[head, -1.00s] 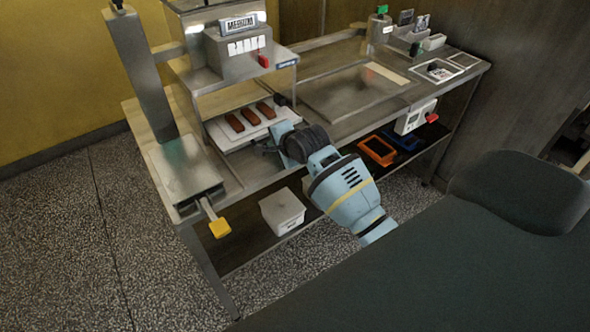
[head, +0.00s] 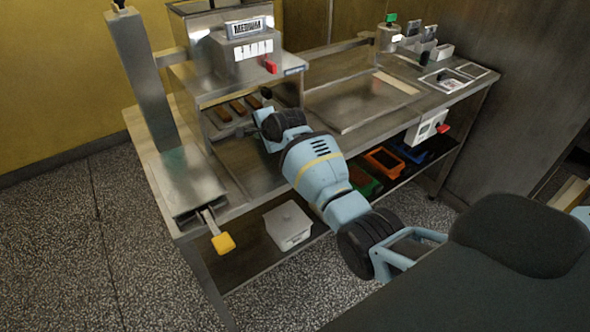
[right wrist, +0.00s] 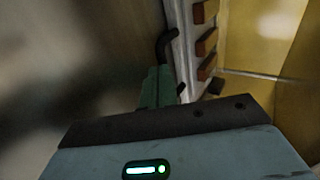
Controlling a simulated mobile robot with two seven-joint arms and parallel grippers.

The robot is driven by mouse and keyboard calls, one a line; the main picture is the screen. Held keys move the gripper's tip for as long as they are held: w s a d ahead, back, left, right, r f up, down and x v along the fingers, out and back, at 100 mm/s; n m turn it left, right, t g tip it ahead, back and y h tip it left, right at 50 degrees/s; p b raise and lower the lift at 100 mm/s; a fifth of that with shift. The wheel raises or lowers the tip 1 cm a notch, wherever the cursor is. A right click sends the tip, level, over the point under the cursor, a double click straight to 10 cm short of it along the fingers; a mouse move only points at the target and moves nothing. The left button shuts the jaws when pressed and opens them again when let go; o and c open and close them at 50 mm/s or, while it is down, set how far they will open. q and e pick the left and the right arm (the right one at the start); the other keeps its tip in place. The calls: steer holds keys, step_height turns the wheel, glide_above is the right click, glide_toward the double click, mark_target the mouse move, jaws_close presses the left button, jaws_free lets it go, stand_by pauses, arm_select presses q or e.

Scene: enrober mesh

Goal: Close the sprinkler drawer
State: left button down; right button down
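The sprinkler drawer looks to be the pale tray (head: 222,133) under the machine with the "MEDIUM" sign (head: 247,28). Three brown bars (head: 239,108) lie on it, mostly under the housing. In the right wrist view, brown bars (right wrist: 205,43) lie along the tray's pale edge (right wrist: 182,50). My right gripper (head: 258,130) is at the tray's front, below the bars. Its greenish finger part (right wrist: 158,88) and a dark hooked piece (right wrist: 166,45) are close beside that edge. Contact and finger opening are unclear. My left gripper is out of view.
A metal box (head: 188,180) with a yellow-ended handle (head: 223,243) stands at left. A flat metal plate (head: 362,103) lies to the right on the counter.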

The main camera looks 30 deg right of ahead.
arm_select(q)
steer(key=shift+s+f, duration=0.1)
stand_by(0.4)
